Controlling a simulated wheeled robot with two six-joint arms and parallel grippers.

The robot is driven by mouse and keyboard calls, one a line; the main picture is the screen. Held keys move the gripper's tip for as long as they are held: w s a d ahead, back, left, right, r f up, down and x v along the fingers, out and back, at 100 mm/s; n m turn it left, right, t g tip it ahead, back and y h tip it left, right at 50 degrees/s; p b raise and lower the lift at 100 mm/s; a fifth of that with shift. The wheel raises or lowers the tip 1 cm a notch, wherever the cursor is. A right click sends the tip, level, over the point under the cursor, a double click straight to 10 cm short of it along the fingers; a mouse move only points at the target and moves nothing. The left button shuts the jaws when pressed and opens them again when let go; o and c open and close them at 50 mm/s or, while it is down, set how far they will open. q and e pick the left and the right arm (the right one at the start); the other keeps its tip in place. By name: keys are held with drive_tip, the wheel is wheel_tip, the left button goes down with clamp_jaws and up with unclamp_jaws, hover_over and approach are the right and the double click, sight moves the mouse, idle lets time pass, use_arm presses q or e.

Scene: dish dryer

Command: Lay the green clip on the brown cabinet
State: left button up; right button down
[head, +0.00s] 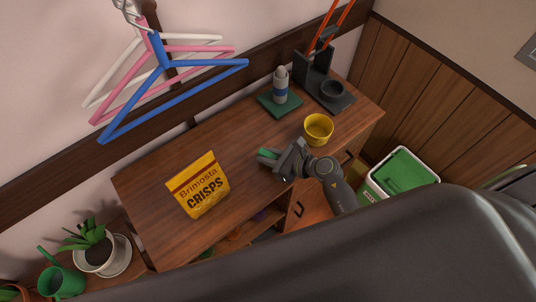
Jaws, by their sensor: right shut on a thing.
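The brown cabinet (238,155) stands in the middle of the head view with a wooden top. My right gripper (273,160) is over the cabinet top, near its front edge and left of a yellow bowl. It is shut on the green clip (267,153), a small green piece showing at the fingertips. The rest of the clip is hidden by the fingers. I cannot tell whether the clip touches the top. My left gripper is not in view.
A yellow crisps bag (198,186) lies left on the top. The yellow bowl (318,128), a bottle (281,86) on a green mat (265,105) and a black stand (318,82) are at the right and back. Clear wood lies between bag and gripper. Hangers (170,68) hang above left.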

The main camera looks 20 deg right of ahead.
drive_tip(key=c, duration=1.3)
unclamp_jaws()
drive_tip(key=shift+r, duration=0.1)
drive_tip(key=b+v, duration=0.1)
drive_tip(key=v, duration=1)
drive_tip(key=shift+s+d, duration=0.1)
drive_tip(key=shift+d, duration=0.05)
drive_tip(key=shift+s+d+r, duration=0.2)
drive_tip(key=shift+s, duration=0.05)
